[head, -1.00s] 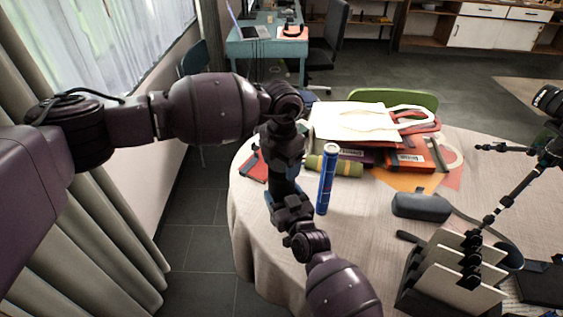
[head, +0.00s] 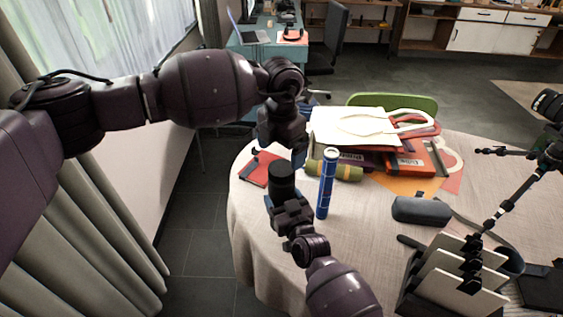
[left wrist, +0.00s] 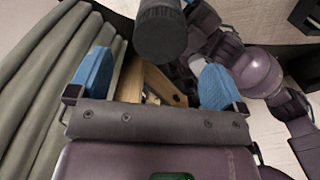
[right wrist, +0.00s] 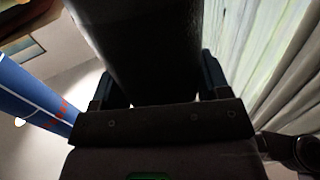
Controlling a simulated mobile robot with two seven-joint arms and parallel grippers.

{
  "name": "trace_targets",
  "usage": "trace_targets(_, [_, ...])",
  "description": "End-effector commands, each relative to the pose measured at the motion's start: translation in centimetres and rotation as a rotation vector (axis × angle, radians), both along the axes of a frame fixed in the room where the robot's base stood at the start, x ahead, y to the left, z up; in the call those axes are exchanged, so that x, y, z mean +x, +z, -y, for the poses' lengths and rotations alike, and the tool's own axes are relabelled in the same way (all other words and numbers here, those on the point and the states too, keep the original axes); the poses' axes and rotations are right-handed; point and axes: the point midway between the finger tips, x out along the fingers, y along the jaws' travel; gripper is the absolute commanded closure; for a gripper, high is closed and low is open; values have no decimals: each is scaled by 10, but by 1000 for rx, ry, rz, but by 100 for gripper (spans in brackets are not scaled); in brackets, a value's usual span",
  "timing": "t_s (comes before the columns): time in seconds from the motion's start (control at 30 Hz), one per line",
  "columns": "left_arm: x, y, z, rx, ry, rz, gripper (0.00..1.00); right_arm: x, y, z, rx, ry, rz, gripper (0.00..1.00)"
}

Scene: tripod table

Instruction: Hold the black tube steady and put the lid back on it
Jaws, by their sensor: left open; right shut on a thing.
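The black tube (head: 283,182) stands about upright above the table's left part. My right gripper (head: 276,204) is shut on it; in the right wrist view the tube (right wrist: 145,45) fills the space between the fingers. The tube's round, ribbed dark end in the left wrist view looks like the lid (left wrist: 161,34), seated on the tube; the seam is not clear. My left gripper (head: 296,151) is open and empty, just above and beside the tube's top. Its blue fingers in the left wrist view (left wrist: 155,82) are apart, with the lid beyond them.
A blue tube (head: 326,185) stands close to the right of the black tube. Behind lie a green roll (head: 345,171), a red book (head: 259,168) and a pile of folders and bags (head: 365,130). A grey case (head: 421,209) and a file rack (head: 455,280) are at right.

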Motion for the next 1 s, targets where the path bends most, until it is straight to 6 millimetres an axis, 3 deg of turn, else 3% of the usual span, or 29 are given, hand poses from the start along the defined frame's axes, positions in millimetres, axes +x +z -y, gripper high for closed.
trace_targets(0.1, [0, 24, 0, -1, -2, 2, 4, 0, 0, 0, 0, 0, -1, 97])
trace_targets(0.33, [0, 55, 0, -1, -1, 2, 4, 0, 0, 0, 0, 0, -1, 97])
trace_targets(0.77, [0, 64, 0, 0, -1, 0, 4, 0, 0, 0, 0, 0, -1, 97])
trace_targets(0.8, [0, 64, 0, 0, -1, 0, 4, 0, 0, 0, 0, 0, -1, 29])
trace_targets(1.0, [0, 64, 0, 0, -1, 0, 4, 0, 0, 0, 0, 0, 0, 1])
